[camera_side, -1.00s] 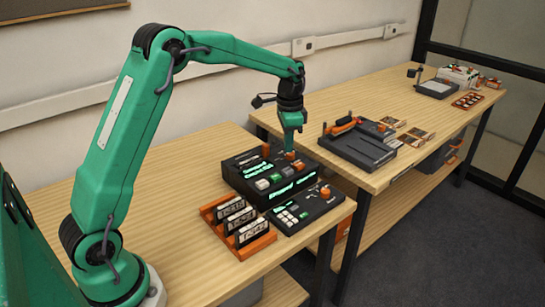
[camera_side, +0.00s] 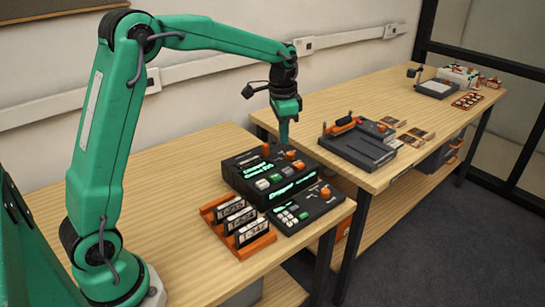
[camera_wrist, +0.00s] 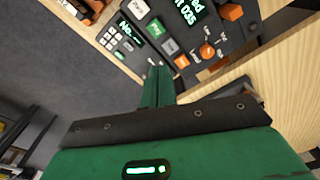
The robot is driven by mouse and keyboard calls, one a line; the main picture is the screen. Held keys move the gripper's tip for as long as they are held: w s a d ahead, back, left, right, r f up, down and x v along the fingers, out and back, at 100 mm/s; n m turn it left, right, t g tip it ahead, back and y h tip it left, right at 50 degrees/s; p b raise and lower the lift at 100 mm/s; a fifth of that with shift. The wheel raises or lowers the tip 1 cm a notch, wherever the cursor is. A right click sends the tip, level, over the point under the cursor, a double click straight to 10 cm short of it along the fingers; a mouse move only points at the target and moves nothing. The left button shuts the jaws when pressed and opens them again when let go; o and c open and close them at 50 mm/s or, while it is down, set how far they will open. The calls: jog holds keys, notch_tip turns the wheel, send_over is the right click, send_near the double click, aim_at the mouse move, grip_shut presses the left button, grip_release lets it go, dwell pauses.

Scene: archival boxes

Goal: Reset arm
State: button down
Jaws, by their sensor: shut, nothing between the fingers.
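My green arm reaches over the near table from the left. My gripper (camera_side: 284,138) points down, shut and empty, in the air above and behind the black control box (camera_side: 262,172), apart from it as far as I can tell. In the wrist view my gripper's closed fingers (camera_wrist: 157,85) show in front of a black panel (camera_wrist: 176,38) with a lit green display, several buttons and orange knobs.
An orange rack (camera_side: 258,246) with several black labelled cartridges stands at the front of the near table. A smaller black keypad unit (camera_side: 300,208) with an orange knob sits beside it. The far table holds a black tray device (camera_side: 357,150). The near table's left part is clear.

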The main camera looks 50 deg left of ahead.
jog(key=s+d+r+n+t, duration=0.1)
jog(key=s+d+r, duration=0.1)
jog(key=s+r, duration=0.35)
jog(key=s+d+r+n+t, duration=0.2)
jog(key=s, duration=0.6)
jog(key=s+d+f+n+t, duration=0.2)
jog(key=s, duration=1.1)
jog(key=shift+f, duration=0.2)
dwell(0.7)
